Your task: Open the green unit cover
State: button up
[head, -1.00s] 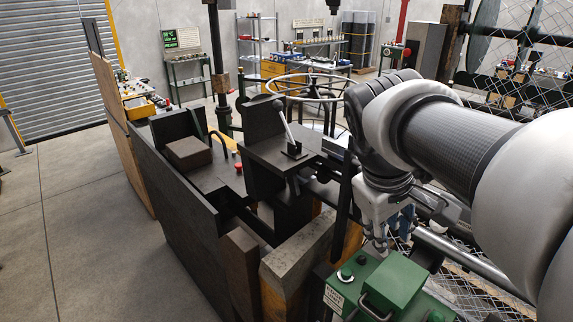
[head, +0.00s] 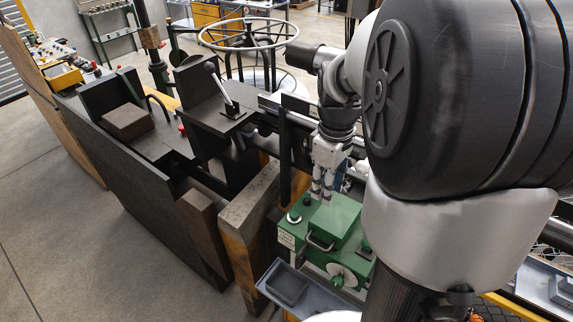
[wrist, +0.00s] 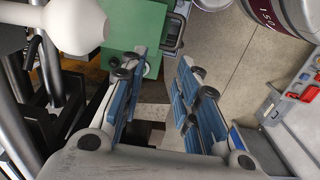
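The green unit (head: 335,230) stands at the lower middle of the head view, with a raised green cover (head: 338,212) on top. A dark handle (head: 320,243) is on the cover's near side. The cover looks closed. In the wrist view the green top (wrist: 130,30) and the handle (wrist: 174,32) show at the top. My gripper (head: 322,196) points down just above the far left part of the unit. In the wrist view my gripper (wrist: 163,70) has its blue-padded fingers apart with nothing between them. I cannot tell whether a fingertip touches the unit.
A grey tray (head: 287,284) sits at the unit's near left. The floor (head: 50,190) at the left is clear.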

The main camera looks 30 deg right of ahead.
notch_tip(320, 180, down, 8)
jog(key=shift+f, duration=0.1)
dwell(0.4)
grip_shut()
dwell(0.6)
jog(key=c, duration=0.6)
grip_release()
jog(key=o, duration=0.6)
notch_tip(320, 180, up, 12)
